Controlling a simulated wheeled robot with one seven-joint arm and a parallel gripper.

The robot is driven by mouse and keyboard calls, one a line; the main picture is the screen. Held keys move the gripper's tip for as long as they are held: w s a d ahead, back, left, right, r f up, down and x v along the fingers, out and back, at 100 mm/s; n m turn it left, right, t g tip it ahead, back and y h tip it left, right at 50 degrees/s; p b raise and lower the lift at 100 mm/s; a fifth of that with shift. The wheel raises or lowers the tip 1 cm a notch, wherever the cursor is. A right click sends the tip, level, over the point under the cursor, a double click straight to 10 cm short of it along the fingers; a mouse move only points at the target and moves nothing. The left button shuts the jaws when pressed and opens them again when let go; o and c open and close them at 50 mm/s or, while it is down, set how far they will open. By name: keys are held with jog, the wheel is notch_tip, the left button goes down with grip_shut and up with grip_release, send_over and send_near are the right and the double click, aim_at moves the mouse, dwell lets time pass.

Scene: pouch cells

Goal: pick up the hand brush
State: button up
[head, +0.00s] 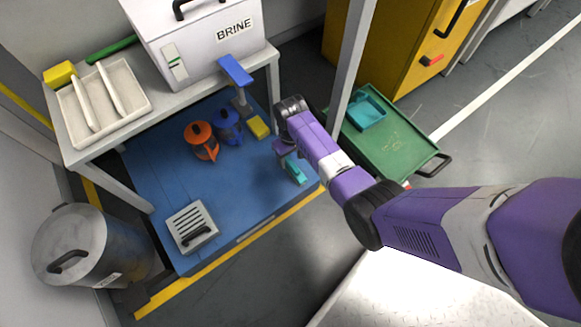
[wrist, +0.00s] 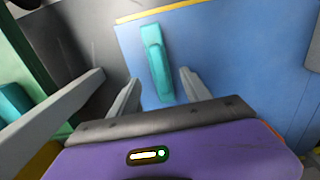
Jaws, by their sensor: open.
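The teal hand brush (head: 297,174) lies on the blue platform (head: 150,180), close to its front yellow edge. In the wrist view the brush (wrist: 157,62) is a long teal shape on the blue surface, ahead of and between my two finger tips. My gripper (head: 286,154) is above the platform beside the brush, pointing down. In the wrist view my gripper (wrist: 158,84) is open, with its grey fingers apart and nothing held. The pictures do not show clearly how high the fingers are above the brush.
A grey table post (head: 350,60) stands close to my arm. A green cart (head: 388,140) with a teal dustpan (head: 368,112) is to the right. Orange (head: 201,141) and blue (head: 228,127) jugs, a yellow block (head: 259,127) and a grey vented box (head: 192,226) are on the platform.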

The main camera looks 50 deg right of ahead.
aim_at(291, 163)
notch_tip(291, 163, down, 5)
jog(key=b, duration=0.3)
jog(key=shift+s+b, duration=0.15)
jog(key=shift+b, duration=0.25)
grip_shut()
